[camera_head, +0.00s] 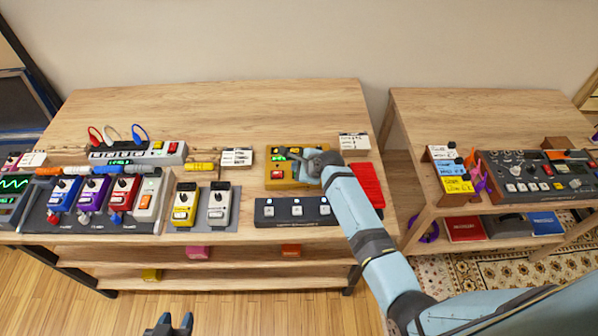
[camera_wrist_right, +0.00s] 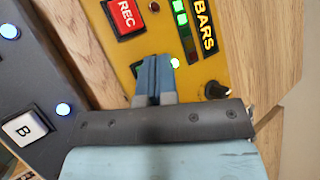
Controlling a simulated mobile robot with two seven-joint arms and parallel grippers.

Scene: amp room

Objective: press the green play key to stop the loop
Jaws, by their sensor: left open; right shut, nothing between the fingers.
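The yellow looper box (camera_head: 275,180) stands on the table, with a red REC key (camera_wrist_right: 125,15), a green bar display (camera_wrist_right: 181,18) and a small lit green light (camera_wrist_right: 174,63). My right gripper (camera_head: 288,153) reaches over the box from the right. In the right wrist view its shut fingers (camera_wrist_right: 156,66) are empty and over the panel below the REC key. The green play key is not clearly visible; the fingers cover part of the panel. I cannot tell whether they touch a key. My left gripper (camera_head: 170,324) is open and empty at the bottom edge, away from the table.
A dark footswitch strip (camera_head: 293,220) lies in front of the box, its B key (camera_wrist_right: 27,128) close to my right wrist. A red object (camera_head: 367,184) lies to the right. Several pedals (camera_head: 93,194) fill the left side. The table's back is clear.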

